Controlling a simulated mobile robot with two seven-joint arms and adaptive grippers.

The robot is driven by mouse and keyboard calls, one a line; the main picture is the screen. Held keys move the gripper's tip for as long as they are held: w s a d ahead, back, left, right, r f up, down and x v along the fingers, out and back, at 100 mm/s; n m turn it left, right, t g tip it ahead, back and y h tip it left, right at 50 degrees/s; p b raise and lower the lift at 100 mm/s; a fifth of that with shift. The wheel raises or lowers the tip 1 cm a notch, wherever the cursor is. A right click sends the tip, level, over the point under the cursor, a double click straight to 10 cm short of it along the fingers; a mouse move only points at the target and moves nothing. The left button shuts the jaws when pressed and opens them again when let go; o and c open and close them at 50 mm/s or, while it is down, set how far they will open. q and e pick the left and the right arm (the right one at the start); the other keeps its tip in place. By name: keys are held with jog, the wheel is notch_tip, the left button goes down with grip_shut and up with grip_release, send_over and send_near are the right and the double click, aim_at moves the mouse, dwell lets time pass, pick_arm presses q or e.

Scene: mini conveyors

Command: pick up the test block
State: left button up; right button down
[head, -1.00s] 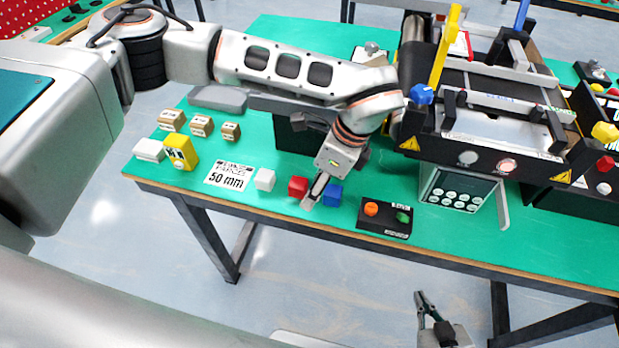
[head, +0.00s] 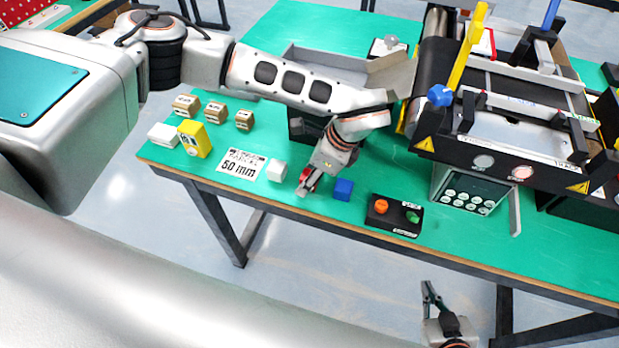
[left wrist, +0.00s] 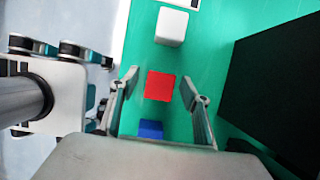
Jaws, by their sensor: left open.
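The task does not say which block is the test block. A small red block (left wrist: 160,86) lies on the green table between the parted fingers of my left gripper (left wrist: 160,88), with a gap on either side. In the head view my left gripper (head: 308,186) reaches down over the red block and mostly hides it. A blue block (head: 343,189) is just right of it, and a white block (head: 277,171) is to its left. A yellow block (head: 195,139) stands farther left. My right gripper (head: 429,287) hangs empty in front of the table; its finger gap is unclear.
A black button box (head: 394,216) sits right of the blue block. The mini conveyor (head: 500,125) and its keypad panel (head: 470,190) stand at the right. Several brown blocks (head: 186,105) and a 50 mm card (head: 241,165) are at the left. The table's front edge is close by.

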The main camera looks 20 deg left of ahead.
pick_arm(q)
jog(key=c, duration=1.2)
jog(key=shift+r, duration=0.2)
